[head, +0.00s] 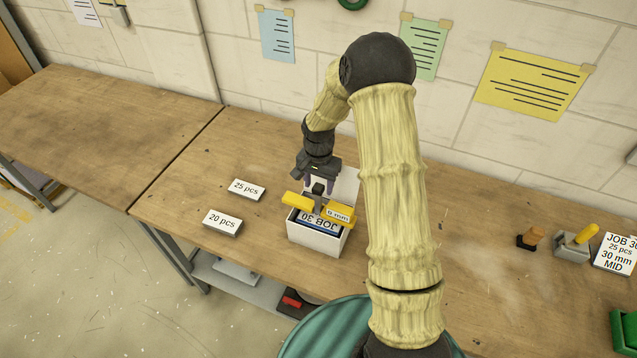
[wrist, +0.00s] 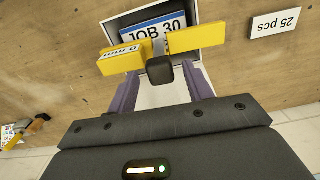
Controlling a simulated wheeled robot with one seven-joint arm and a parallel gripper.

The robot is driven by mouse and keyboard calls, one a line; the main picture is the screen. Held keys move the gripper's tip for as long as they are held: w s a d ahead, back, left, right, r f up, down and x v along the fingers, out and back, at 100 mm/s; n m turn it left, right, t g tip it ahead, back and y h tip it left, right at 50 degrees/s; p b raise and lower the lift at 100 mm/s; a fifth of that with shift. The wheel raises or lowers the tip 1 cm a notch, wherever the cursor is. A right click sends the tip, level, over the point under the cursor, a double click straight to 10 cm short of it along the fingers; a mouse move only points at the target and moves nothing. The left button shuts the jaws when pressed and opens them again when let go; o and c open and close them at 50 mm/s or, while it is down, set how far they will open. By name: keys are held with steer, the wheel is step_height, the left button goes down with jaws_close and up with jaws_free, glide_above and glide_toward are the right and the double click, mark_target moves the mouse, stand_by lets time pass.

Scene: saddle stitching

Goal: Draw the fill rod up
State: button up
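A white open box (head: 318,240) stands on the bench with a blue-edged "JOB 30" sheet (head: 317,222) inside, also seen in the wrist view (wrist: 155,30). The rod's black knob (head: 318,188) stands above a yellow crossbar (head: 295,200) lying across the box top; the bar's right part carries a "mm" label whose digit I cannot read surely. The wrist view shows the knob (wrist: 160,70) and the crossbar (wrist: 198,38) up close. My gripper (wrist: 163,77) is open, pointing down, its purple fingers on either side of the knob with gaps visible. The rod's lower part is hidden.
Blocks marked "25 pcs" (head: 247,189) and "20 pcs" (head: 222,222) lie left of the box. Bench between is clear.

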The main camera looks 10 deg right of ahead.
steer(key=shift+r, duration=0.1)
step_height(320, 180, up, 17)
steer(key=b, duration=0.5)
stand_by(0.5)
steer(key=s+f+n+t+b, duration=0.1)
steer(key=s+f, duration=0.4)
steer(key=s, duration=0.5)
steer(key=s+f+n+t+b, duration=0.1)
steer(key=s+f+n+b, duration=0.2)
steer(key=s+f+n, duration=0.3)
steer(key=s, duration=0.4)
steer(key=shift+s+d+f+n+t+b, duration=0.2)
steer(key=shift+s+n+t+b, duration=0.1)
steer(key=shift+b, duration=0.1)
